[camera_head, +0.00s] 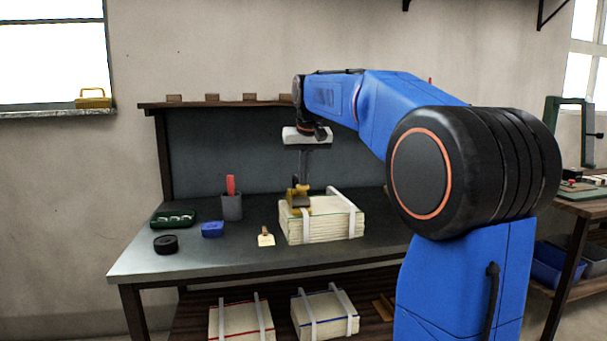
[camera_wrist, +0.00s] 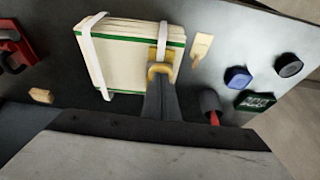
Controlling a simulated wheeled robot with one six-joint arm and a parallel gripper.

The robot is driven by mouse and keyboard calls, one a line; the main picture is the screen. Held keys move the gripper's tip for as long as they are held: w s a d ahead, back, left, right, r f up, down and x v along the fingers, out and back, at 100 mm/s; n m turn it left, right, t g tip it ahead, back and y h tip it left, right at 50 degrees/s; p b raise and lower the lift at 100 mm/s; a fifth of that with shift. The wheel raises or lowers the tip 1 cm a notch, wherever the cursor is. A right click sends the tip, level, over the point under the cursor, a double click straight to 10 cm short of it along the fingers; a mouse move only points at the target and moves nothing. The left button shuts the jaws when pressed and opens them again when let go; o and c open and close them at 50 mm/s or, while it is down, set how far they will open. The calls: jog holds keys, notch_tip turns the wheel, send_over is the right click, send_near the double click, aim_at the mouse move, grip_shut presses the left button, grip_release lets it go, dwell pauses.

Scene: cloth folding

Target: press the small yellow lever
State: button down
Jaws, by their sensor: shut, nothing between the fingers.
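A small yellow device with a yellow lever (camera_head: 299,200) sits at the left end of a cream stack (camera_head: 335,226), by one of the white straps around it. In the wrist view the yellow part (camera_wrist: 160,70) is at the stack's edge, partly hidden by my fingers. My gripper (camera_head: 301,178) points down from above, fingers together and empty, with its tips right at the top of the yellow part. I cannot tell whether they touch it. The stack also shows in the wrist view (camera_wrist: 128,48), with a green line along its edge.
Strapped stacks (camera_head: 240,321) lie on the shelf below.

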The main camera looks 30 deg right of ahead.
jog(key=s+f+t, duration=0.2)
jog(key=f, duration=0.1)
jog(key=f+t+h, duration=0.1)
jog(key=shift+s+a+f, duration=0.15)
jog(key=shift+s+a, duration=0.25)
dwell(0.4)
jog(key=shift+r, duration=0.85)
jog(key=w+r+v, duration=0.1)
jog(key=v, duration=1.2)
jog(key=shift+w+d+r, duration=0.15)
jog(key=shift+d+r, duration=0.1)
jog(key=shift+r, duration=0.2)
